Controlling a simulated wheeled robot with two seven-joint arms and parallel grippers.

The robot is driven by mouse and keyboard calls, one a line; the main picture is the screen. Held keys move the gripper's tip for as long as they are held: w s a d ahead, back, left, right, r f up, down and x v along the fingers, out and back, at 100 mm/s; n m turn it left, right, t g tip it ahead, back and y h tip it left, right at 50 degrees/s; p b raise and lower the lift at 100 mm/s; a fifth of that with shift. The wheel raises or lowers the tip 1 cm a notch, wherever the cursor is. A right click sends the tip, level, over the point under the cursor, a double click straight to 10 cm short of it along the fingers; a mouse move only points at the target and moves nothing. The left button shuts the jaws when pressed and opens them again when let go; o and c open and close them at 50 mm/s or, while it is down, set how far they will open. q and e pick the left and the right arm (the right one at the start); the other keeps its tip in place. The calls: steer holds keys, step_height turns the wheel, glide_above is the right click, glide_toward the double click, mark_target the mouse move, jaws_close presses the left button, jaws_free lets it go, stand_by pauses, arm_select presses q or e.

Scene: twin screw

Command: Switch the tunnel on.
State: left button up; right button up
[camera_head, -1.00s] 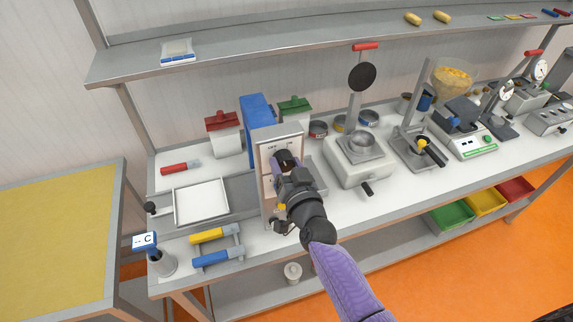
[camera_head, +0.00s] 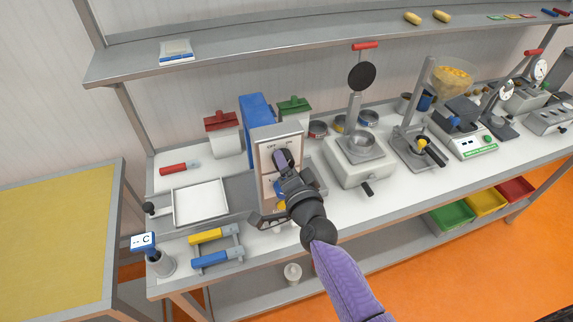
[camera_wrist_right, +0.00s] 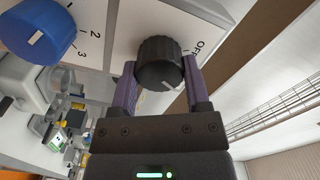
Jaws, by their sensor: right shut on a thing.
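The tunnel is a blue housing (camera_head: 256,110) with a pale control panel (camera_head: 292,129) on its front, standing on the bench left of centre. The panel carries OFF and ON marks. In the right wrist view, a black ribbed knob (camera_wrist_right: 158,52) with a white pointer line sits beside the OFF mark. My right gripper (camera_wrist_right: 160,72) is shut on this black knob, a purple finger on each side. In the head view, my right gripper (camera_head: 283,161) covers the knob. A blue numbered dial (camera_wrist_right: 38,30) is next to it. My left gripper is not in view.
A white tray (camera_head: 201,203) lies left of the panel. Yellow-handled (camera_head: 211,235) and blue-handled (camera_head: 213,258) tools lie at the front left. A scale-like device with a black disc (camera_head: 362,76) stands to the right. A shelf (camera_head: 270,59) runs above.

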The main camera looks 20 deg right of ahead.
steer(key=shift+m, duration=0.4)
steer(key=o, duration=1.3)
steer(key=s, duration=1)
steer(key=shift+d, duration=0.2)
